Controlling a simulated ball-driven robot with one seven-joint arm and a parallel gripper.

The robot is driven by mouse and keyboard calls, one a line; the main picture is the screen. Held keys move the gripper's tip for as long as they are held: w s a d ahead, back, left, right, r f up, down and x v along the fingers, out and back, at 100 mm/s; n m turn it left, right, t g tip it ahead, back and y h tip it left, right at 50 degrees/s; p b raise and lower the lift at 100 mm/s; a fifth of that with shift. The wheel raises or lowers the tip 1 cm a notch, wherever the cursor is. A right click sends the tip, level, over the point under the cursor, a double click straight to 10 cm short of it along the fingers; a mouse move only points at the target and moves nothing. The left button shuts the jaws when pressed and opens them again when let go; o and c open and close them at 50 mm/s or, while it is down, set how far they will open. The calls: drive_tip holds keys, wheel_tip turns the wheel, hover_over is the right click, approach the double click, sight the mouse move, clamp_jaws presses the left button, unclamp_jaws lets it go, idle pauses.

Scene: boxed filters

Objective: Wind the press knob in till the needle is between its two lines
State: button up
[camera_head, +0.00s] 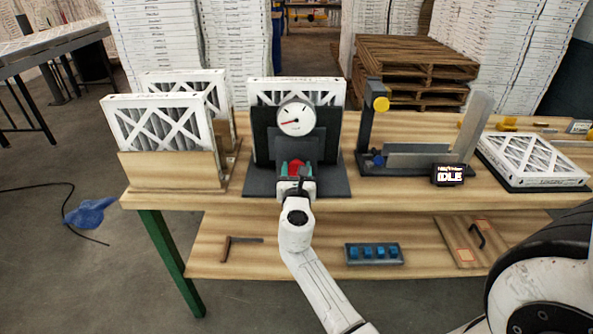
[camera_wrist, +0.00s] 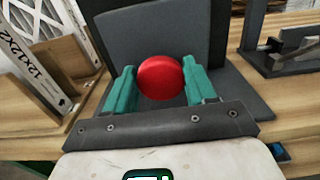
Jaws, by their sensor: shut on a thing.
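The red press knob (camera_head: 296,167) is on the front of the dark press (camera_head: 262,125) on the bench. It shows as a round red disc (camera_wrist: 160,78) in the wrist view. My gripper (camera_head: 295,171) has teal fingers, one on each side of the knob, and is shut on it; it also shows in the wrist view (camera_wrist: 160,88). The white round gauge (camera_head: 296,118) is above the knob. Its red needle points left and slightly down. The two lines are too small to make out. A pleated filter (camera_head: 295,86) stands behind the press plate.
A wooden holder (camera_head: 172,170) with upright filters stands on the left. On the right are a dark stand (camera_head: 367,125), a small display (camera_head: 449,174) reading IDLE and a flat filter (camera_head: 535,158). The lower shelf holds a tray of blue pieces (camera_head: 373,253).

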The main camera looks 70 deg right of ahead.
drive_tip(key=c, duration=0.4)
drive_tip(key=shift+f+m+b, duration=0.15)
drive_tip(key=shift+m+b, duration=0.7)
drive_tip(key=shift+m, duration=0.25)
drive_tip(key=shift+s+f+m+b, duration=0.1)
drive_tip(key=shift+f+m+b, duration=0.1)
drive_tip(key=shift+m+b, duration=4.2)
drive_tip(key=shift+w+f+m+b, duration=0.15)
drive_tip(key=shift+m+b, duration=2.9)
drive_tip(key=shift+m, duration=2.7)
drive_tip(key=shift+s+f+m+b, duration=0.2)
drive_tip(key=shift+m+b, duration=3.5)
drive_tip(key=shift+m, duration=1.35)
